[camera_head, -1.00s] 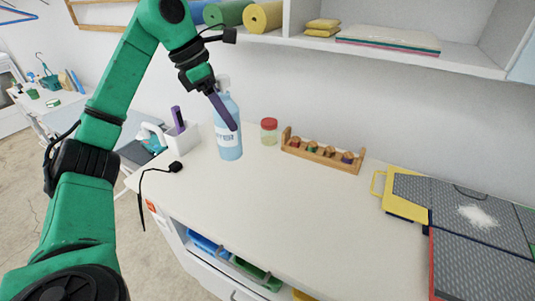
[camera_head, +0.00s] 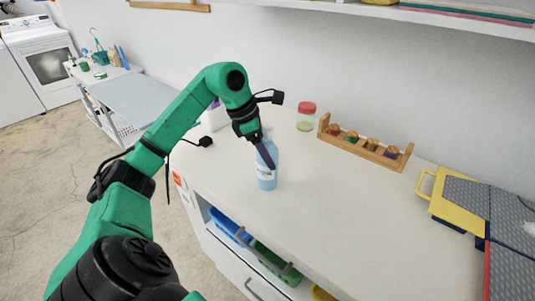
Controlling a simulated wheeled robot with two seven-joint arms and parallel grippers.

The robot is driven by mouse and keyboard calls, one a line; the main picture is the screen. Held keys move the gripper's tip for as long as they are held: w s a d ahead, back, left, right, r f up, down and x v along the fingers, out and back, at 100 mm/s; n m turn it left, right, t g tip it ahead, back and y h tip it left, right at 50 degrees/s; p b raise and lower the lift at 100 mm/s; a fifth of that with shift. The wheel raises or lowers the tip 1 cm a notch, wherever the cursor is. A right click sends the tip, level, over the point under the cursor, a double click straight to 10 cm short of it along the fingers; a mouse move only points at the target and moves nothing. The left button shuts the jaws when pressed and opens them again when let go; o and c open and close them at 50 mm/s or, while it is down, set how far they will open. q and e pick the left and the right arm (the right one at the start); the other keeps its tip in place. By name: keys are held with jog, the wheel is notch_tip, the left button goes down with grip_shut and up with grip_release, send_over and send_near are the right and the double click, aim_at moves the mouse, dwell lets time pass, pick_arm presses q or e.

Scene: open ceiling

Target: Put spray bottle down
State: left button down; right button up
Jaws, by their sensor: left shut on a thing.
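The blue spray bottle (camera_head: 267,180) stands upright at the counter's left part, its base on or just above the white top; I cannot tell which. My left gripper (camera_head: 265,158) reaches it from the upper left and is shut on its upper part. The finger and wrist hide some of the bottle's neck and head. The white counter (camera_head: 330,205) is the surface under it. My right gripper is not in view.
A red-lidded jar (camera_head: 306,117) and a wooden rack with several small jars (camera_head: 365,145) stand along the wall. A yellow-handled grey board (camera_head: 455,205) lies at the right. The counter's middle is clear. Open shelves with coloured trays (camera_head: 275,262) are below.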

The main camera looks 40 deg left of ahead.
pick_arm(q)
jog(key=shift+w, duration=0.1)
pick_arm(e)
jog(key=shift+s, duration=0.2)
pick_arm(q)
jog(key=shift+c, duration=2.1)
grip_release()
jog(key=shift+f, duration=0.15)
jog(key=o, duration=0.4)
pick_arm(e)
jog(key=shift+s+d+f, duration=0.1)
pick_arm(q)
jog(key=shift+r, duration=0.2)
jog(key=p+v, duration=0.1)
jog(key=v, duration=1.1)
jog(key=shift+d+r, duration=0.1)
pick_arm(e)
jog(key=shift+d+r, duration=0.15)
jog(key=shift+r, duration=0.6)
